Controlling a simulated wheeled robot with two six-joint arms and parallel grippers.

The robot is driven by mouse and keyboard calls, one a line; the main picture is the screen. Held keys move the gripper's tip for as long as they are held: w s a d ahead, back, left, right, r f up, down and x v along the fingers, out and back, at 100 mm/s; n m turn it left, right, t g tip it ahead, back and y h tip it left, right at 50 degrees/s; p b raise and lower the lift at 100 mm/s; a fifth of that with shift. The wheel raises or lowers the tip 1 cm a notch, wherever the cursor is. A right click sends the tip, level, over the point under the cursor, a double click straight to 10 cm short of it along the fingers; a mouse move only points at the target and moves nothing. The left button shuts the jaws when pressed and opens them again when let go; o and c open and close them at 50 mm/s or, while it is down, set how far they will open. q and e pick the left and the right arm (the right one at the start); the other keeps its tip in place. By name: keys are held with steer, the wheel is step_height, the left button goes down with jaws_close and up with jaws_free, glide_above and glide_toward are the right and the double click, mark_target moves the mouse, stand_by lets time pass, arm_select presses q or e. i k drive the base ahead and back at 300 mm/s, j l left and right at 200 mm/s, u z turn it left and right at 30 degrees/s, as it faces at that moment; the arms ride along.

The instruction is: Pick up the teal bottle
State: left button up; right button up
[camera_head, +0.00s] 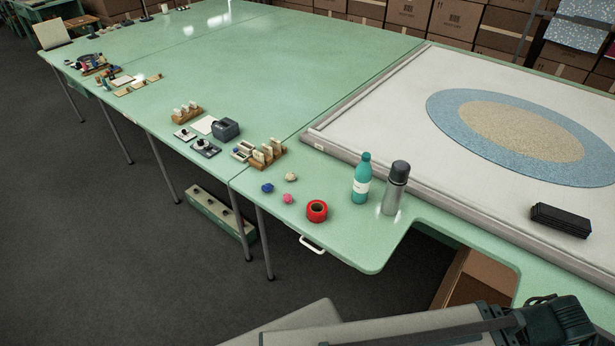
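The teal bottle (361,185) stands upright on the green table, with a teal cap and a pale label around its middle. A grey steel flask (394,190) with a dark cap stands close to its right. A roll of red tape (317,211) lies to its left, nearer the table edge. Neither of my grippers shows. Grey and black parts of my own body show at the bottom right, but no fingertips can be seen there.
The green table (330,75) has a notched front edge and a white handle (312,245). Small pink, blue and cream lumps (288,198) lie left of the tape. Wooden card holders (267,153) stand behind them. A white framed panel (480,160) with a black block (561,220) lies right.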

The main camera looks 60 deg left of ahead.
mark_target(363, 176)
steer(key=u, duration=1.8)
